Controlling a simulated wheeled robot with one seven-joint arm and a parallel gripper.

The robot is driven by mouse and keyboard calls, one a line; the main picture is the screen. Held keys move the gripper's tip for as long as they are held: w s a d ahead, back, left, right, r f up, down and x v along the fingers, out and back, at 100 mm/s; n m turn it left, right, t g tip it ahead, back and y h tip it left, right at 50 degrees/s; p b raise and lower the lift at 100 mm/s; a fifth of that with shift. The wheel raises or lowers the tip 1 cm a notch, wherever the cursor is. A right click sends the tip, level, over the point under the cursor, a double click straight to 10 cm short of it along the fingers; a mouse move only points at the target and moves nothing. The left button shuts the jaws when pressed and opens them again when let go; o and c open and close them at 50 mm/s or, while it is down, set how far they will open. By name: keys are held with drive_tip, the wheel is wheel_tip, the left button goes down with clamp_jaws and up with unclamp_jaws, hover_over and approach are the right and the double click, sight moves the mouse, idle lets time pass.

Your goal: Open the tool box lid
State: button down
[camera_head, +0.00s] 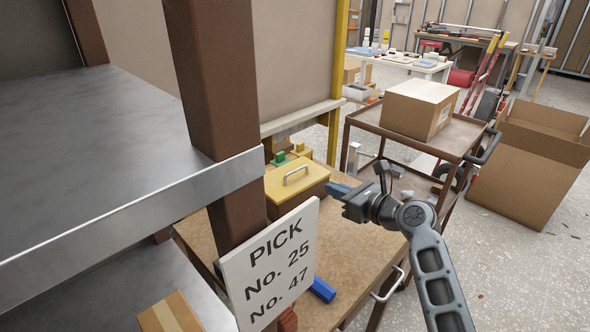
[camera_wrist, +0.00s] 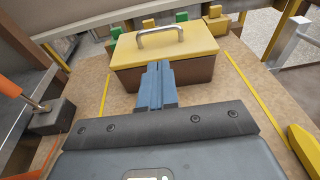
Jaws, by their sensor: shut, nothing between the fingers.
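The tool box (camera_head: 286,205) is brown with a yellow lid (camera_head: 296,179) and a silver handle on top. It stands on the wooden worktable, and its lid is down. In the wrist view the lid (camera_wrist: 164,47) lies straight ahead, with the handle (camera_wrist: 160,33) along its far part. My gripper (camera_head: 338,188) is at the right side of the box in the head view. In the wrist view its blue fingers (camera_wrist: 158,70) are together and empty, pointing at the box's near side just below the lid edge. I cannot tell whether they touch it.
A post and the sign (camera_head: 275,262) hide part of the table (camera_head: 352,258). A blue item (camera_head: 322,289) lies near its front edge. Green and yellow blocks (camera_head: 281,158) stand behind the box. A cart (camera_head: 445,137) with a cardboard box stands right.

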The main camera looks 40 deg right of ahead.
sight(306, 185)
drive_tip(key=w, duration=0.3)
drive_tip(key=w+f, duration=0.1)
drive_tip(key=w, duration=0.6)
drive_tip(key=shift+w+d+f, duration=0.15)
drive_tip(key=shift+f, duration=0.25)
drive_tip(key=shift+w, duration=0.1)
